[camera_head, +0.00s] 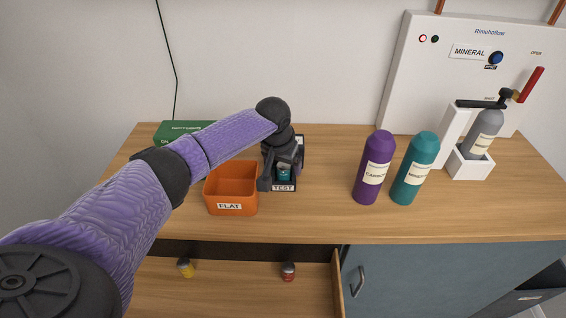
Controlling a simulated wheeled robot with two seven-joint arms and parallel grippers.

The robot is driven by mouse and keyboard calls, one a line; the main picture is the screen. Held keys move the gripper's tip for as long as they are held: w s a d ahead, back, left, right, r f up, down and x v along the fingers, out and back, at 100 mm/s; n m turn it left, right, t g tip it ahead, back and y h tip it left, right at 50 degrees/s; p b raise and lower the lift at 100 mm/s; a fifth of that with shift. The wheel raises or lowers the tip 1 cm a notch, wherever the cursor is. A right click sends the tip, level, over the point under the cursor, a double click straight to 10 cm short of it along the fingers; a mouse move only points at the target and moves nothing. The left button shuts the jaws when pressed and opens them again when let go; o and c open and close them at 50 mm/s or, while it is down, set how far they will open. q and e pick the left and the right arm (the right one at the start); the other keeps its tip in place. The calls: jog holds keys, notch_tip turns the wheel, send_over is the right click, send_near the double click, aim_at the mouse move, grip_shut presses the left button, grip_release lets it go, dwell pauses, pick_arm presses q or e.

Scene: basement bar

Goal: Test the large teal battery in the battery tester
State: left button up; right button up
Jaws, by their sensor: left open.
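The battery tester (284,188) is a dark box with a TEST label on its front, standing on the wooden counter. A teal battery (284,174) shows upright in it, partly hidden by my gripper. My left gripper (281,165) points down over the tester, its open fingers on either side of the teal battery. I cannot tell whether the fingers touch it. The tester's back part and any display are mostly hidden behind the gripper. My right gripper is not in view.
An orange FLAT bin (231,207) stands left of the tester, with a green box (180,130) behind my arm. Purple (372,168) and teal (414,168) bottles stand right, before a white machine (430,70). The open drawer below holds a yellow (186,267) and a red battery (288,271).

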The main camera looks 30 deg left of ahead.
pick_arm(q)
jog(key=p+v, duration=0.3)
jog(key=v, duration=0.7)
jog(key=shift+p, duration=0.4)
jog(key=shift+w+f, duration=0.1)
